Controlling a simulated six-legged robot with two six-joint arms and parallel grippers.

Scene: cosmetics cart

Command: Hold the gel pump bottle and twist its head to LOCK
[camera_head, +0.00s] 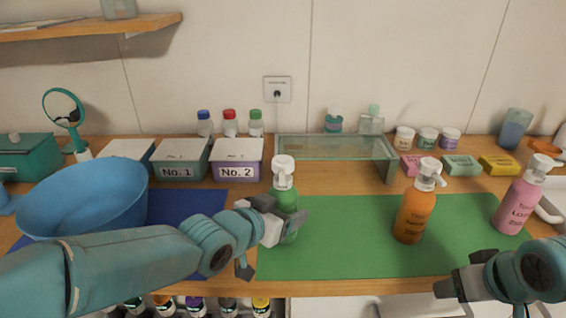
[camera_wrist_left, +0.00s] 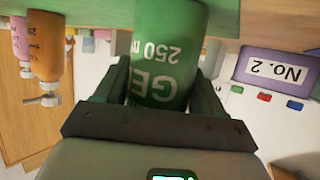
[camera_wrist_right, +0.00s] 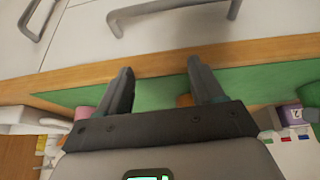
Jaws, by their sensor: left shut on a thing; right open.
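The green gel pump bottle (camera_head: 286,200) stands upright at the left end of the green mat, with a white pump head (camera_head: 283,172). My left gripper (camera_head: 270,213) is shut around its body. In the left wrist view the bottle (camera_wrist_left: 168,55), lettered "GE" and "250 m", sits between both fingers; the picture is upside down and the pump head is out of sight there. My right gripper (camera_wrist_right: 163,88) is open and empty near the table's front edge, at the lower right in the head view (camera_head: 462,282).
An orange pump bottle (camera_head: 414,215) and a pink one (camera_head: 520,203) stand on the green mat (camera_head: 340,245). Behind the gel bottle are the No. 2 box (camera_head: 237,158) and a glass shelf (camera_head: 335,148). A blue bowl (camera_head: 85,200) is at left. The mat between gel and orange bottles is clear.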

